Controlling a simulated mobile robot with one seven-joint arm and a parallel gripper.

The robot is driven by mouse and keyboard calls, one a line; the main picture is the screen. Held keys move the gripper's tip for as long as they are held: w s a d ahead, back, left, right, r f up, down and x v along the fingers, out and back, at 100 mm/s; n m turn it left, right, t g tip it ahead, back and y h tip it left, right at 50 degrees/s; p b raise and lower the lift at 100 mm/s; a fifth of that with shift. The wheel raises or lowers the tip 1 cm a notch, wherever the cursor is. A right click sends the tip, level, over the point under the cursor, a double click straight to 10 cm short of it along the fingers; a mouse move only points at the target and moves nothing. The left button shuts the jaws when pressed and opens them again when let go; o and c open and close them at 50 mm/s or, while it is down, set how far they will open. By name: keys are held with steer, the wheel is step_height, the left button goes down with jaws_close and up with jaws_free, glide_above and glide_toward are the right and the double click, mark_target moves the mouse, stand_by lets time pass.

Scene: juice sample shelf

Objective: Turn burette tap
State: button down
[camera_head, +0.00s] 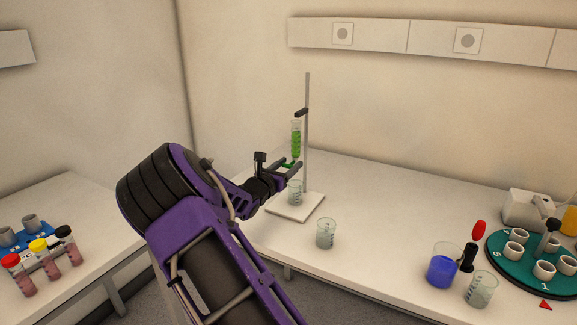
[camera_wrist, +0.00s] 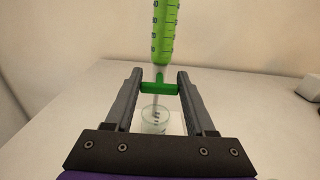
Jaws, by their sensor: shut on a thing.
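The burette (camera_head: 296,139) holds green liquid and hangs upright on a stand with a grey rod (camera_head: 307,100) and a white base (camera_head: 305,207). It also shows in the wrist view (camera_wrist: 165,35). Its green tap (camera_wrist: 160,88) lies crosswise below the liquid. My gripper (camera_wrist: 159,86) is shut on the tap, with a finger at each end of the handle. In the head view my gripper (camera_head: 290,167) reaches the tap from the left. A glass beaker (camera_head: 295,193) stands on the base below the burette tip; it also shows in the wrist view (camera_wrist: 160,122).
An empty beaker (camera_head: 326,234) stands on the bench in front of the stand. At the right are a blue-filled beaker (camera_head: 443,267), another beaker (camera_head: 481,290) and a green round rack (camera_head: 500,272) with white cups. Capped tubes (camera_head: 42,260) stand on the left bench.

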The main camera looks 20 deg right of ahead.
steer(key=shift+f+m+b, duration=0.35)
steer(key=shift+m+b, duration=0.65)
steer(key=shift+b, duration=0.8)
steer(key=m+b, duration=0.2)
steer(key=b, duration=0.1)
steer(key=shift+d, duration=0.1)
steer(key=shift+s+r+m+b, duration=0.1)
steer(key=shift+r+m+b, duration=0.25)
steer(key=shift+m+b, duration=0.35)
steer(key=shift+c, duration=1.2)
jaws_free()
steer(key=p+v, duration=0.1)
steer(key=v, duration=1.6)
steer(key=shift+s, duration=0.15)
